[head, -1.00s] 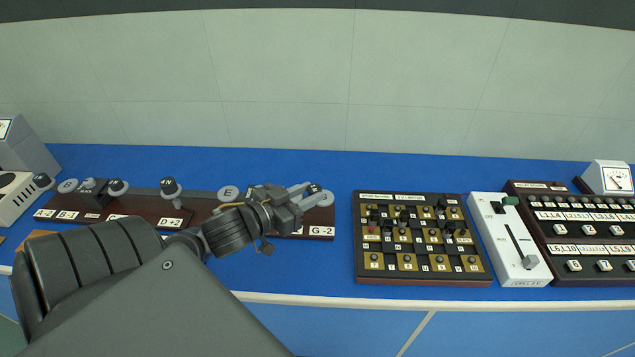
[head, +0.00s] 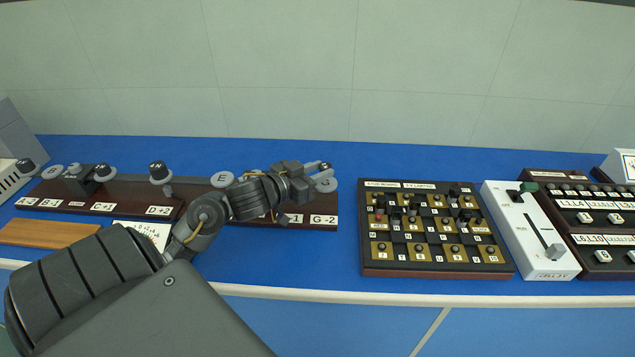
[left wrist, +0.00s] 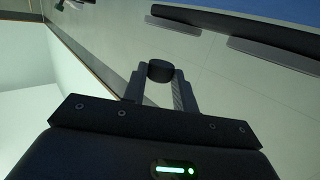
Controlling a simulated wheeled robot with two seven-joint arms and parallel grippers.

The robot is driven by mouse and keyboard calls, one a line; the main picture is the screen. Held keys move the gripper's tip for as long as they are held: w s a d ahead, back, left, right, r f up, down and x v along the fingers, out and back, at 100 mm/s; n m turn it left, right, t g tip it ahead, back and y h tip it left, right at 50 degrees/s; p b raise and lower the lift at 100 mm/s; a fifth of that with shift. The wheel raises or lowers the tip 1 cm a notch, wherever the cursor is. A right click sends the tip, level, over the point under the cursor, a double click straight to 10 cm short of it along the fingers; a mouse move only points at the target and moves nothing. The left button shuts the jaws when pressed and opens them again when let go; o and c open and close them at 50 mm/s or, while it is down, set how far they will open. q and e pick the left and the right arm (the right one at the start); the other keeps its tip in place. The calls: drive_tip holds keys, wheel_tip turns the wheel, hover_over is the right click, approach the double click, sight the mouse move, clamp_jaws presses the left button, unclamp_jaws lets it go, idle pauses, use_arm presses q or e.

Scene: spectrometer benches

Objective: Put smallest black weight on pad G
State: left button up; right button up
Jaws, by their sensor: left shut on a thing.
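My left gripper (head: 323,168) is shut on a small black weight (head: 326,166) at the right end of the long dark board (head: 190,192). The weight also shows as a short dark cylinder between the two fingers in the left wrist view (left wrist: 160,70). Pad G (head: 326,185) is a round grey disc above the "G -2" label. The weight appears just above it in the head view; the gap cannot be judged. Other black weights stand on the board: one on the D pad (head: 158,172), one near C (head: 103,172), one at far left (head: 25,168). My right gripper is not in view.
Pad E (head: 222,179) is bare; my gripper and wrist hide the pad between E and G. A wooden strip (head: 60,233) lies front left.

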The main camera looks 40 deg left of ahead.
sight(318, 187)
use_arm(q)
drive_tip(key=shift+w+a+f, duration=0.1)
drive_tip(key=shift+w+f, duration=0.05)
drive_tip(key=shift+f, duration=1.65)
drive_tip(key=shift+f, duration=0.15)
drive_tip(key=o, duration=1)
drive_tip(key=shift+r, duration=0.2)
drive_tip(key=v, duration=1.2)
drive_tip(key=shift+f+b, duration=0.1)
drive_tip(key=shift+b, duration=0.2)
